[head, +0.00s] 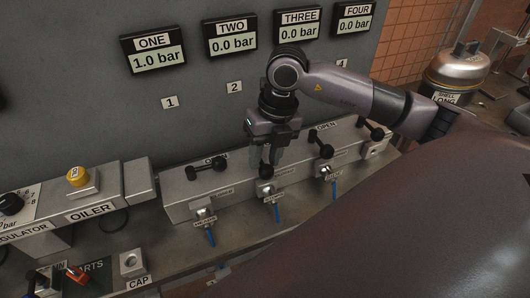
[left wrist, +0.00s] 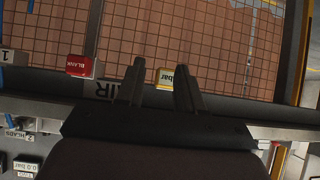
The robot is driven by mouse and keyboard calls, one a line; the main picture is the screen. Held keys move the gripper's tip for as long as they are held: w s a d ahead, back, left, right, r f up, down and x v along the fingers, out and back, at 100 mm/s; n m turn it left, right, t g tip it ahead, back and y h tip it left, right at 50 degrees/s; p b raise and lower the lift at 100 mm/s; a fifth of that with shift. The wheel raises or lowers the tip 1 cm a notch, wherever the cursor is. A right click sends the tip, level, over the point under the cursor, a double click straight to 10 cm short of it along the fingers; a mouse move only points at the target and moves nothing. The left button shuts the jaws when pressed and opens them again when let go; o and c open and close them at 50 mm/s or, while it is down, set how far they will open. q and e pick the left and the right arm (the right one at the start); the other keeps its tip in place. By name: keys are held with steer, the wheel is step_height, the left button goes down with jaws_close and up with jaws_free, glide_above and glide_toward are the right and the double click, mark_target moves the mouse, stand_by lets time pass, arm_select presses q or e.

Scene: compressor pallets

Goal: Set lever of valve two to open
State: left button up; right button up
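The valve block (head: 180,200) stands on the bench below the gauges. The lever of valve two (head: 266,171) shows as a black ball end at the block's front; the rest is hidden behind my right gripper (head: 267,158). That gripper points down at this lever, its fingers close to or around it; I cannot tell whether they touch it or how far apart they are. The gauge marked TWO (head: 232,46) reads 0.0 bar. My left gripper (left wrist: 160,82) shows in the left wrist view, open and empty, away from the valves.
Lever one (head: 205,167) lies along the block, and lever three (head: 320,149) stands to the right of valve two. Gauge ONE (head: 158,61) reads 1.0 bar. The oiler (head: 80,178) is at left. A metal tank (head: 457,68) stands at back right.

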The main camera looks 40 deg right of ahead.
jaws_close()
steer(key=shift+w, duration=0.1)
